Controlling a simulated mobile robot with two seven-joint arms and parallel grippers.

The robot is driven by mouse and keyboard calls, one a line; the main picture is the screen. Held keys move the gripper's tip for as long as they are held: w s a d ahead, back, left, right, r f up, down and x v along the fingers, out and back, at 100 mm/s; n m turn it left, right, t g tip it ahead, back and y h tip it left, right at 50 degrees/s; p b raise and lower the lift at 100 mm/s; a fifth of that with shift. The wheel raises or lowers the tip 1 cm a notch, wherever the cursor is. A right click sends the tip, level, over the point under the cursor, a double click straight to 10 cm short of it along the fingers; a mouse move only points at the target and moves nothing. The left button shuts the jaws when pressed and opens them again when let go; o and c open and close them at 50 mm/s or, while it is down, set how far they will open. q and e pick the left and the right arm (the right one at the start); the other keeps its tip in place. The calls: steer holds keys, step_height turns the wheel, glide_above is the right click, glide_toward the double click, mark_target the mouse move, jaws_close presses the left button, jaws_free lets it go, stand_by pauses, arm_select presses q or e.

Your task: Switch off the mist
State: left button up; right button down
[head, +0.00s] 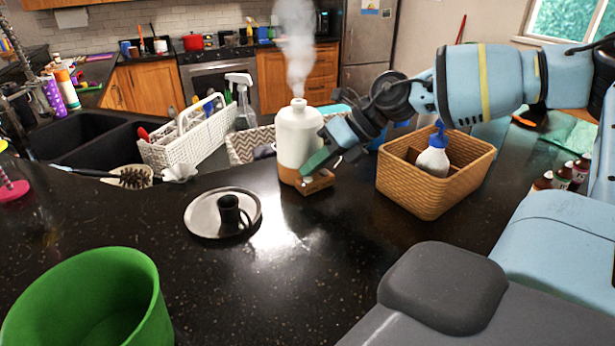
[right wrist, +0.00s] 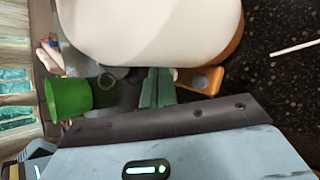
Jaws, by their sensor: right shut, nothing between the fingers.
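A white bottle-shaped mist maker (head: 297,137) with an orange-brown base stands on the dark counter. White mist (head: 296,45) rises from its top. A small wooden block (head: 316,183) with a dark spot juts from the base at the front right. My right gripper (head: 316,163) is at the bottle's right side, just above the block, with its green fingers shut and empty. In the right wrist view the fingers (right wrist: 157,90) point at the white body (right wrist: 150,28), and the block (right wrist: 203,80) lies just right of them. I cannot tell whether they touch it. My left gripper is not in view.
A wicker basket (head: 437,192) with a white-and-blue bottle stands to the right, under my right arm. A metal plate (head: 197,214) with a black cup (head: 230,212) lies front left. A green bin (head: 90,300) is nearest.

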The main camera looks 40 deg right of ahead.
steer(key=shift+f, duration=0.2)
stand_by(0.3)
steer(key=shift+r, duration=0.9)
step_height(320, 180, up, 6)
steer(key=shift+f+p, duration=0.1)
steer(key=shift+p, duration=0.25)
stand_by(0.4)
